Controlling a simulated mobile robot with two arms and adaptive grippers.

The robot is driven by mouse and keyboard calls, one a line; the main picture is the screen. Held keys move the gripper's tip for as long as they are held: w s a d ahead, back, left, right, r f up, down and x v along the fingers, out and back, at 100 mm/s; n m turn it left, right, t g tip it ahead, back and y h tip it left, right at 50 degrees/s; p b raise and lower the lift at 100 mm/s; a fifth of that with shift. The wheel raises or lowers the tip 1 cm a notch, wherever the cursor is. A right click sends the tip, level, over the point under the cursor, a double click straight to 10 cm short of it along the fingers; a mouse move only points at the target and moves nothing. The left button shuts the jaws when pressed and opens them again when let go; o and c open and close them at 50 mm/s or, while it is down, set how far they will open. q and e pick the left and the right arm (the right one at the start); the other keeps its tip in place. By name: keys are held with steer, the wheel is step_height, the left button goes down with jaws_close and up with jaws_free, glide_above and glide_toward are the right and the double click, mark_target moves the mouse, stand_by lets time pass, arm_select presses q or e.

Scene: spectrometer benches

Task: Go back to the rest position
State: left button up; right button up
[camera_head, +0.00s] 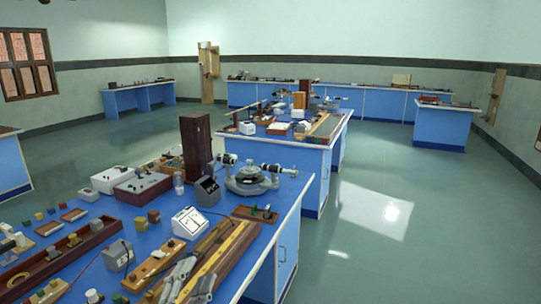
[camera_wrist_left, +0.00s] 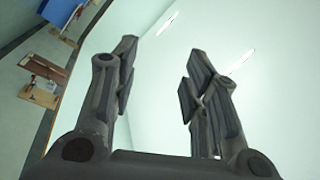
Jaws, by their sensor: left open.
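My left gripper (camera_head: 189,272) shows at the bottom of the head view, in front of the near blue bench (camera_head: 286,222). Its grey fingers overlap the wooden strips at the bench's front edge in the picture. I cannot tell how far above the bench it is. In the left wrist view the left gripper (camera_wrist_left: 160,72) has its two fingers wide apart with nothing between them. My right gripper is in neither view.
The near bench carries a spectrometer (camera_head: 250,179), a dark upright box (camera_head: 196,146), a white meter (camera_head: 189,223) and a long wooden tray (camera_head: 66,258). A second bench (camera_head: 302,160) stands behind. The floor on the right (camera_head: 420,240) is clear.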

arm_select(q)
steer(key=s+a+f+n+g+y, duration=0.3)
steer(key=s+f+n+g, duration=0.1)
steer(key=f, duration=0.3)
steer(key=s+a+f+n+g+y, duration=0.25)
steer(key=s+a+f+n, duration=0.2)
steer(key=f, duration=0.35)
steer(key=s+d+f+n+g+h, duration=0.1)
steer(key=s+f+g, duration=0.4)
steer(key=s, duration=0.5)
steer(key=s+d+f+n+g+h, duration=0.15)
steer(key=s+f+g, duration=0.35)
steer(key=s, duration=0.5)
step_height(320, 180, down, 26)
steer(key=g, duration=0.1)
steer(key=s+a+f+g, duration=0.1)
steer(key=s+a+f, duration=0.1)
steer(key=s+f, duration=1.4)
steer(key=shift+s+a+f+y, duration=0.25)
steer(key=shift+s+a+y, duration=0.15)
steer(key=shift+s, duration=0.15)
